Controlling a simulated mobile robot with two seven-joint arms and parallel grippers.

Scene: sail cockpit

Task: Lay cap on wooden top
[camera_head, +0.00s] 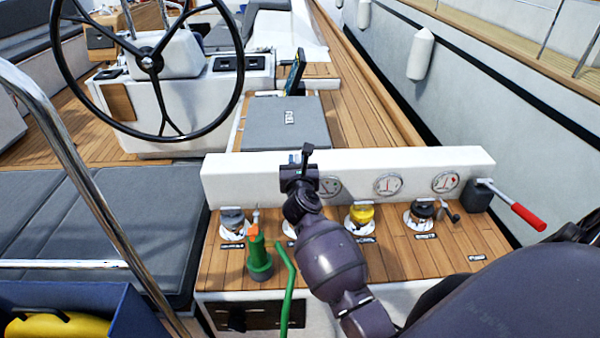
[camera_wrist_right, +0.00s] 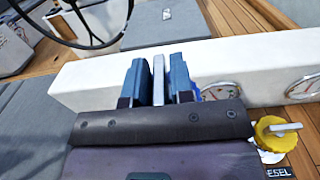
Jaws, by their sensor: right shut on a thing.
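The cap (camera_wrist_right: 158,80) shows as a pale grey tab between my fingers, with a bit of blue beside them (camera_wrist_right: 196,93). Most of it is hidden by the fingers. My right gripper (camera_wrist_right: 157,70) is shut on it, in front of the white upright panel. In the head view my right gripper (camera_head: 300,163) is small and foreshortened at the panel, above the wooden top (camera_head: 395,257). A filler ring (camera_head: 289,229) on the top is partly hidden behind my right arm. My left gripper is not in view.
On the top stand a grey-capped filler (camera_head: 232,222), a yellow-capped one (camera_head: 360,214) and a black one (camera_head: 421,212). A green nozzle with hose (camera_head: 259,262) stands at the left. A red-handled lever (camera_head: 527,216) is at the right. Bare planks lie along the front.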

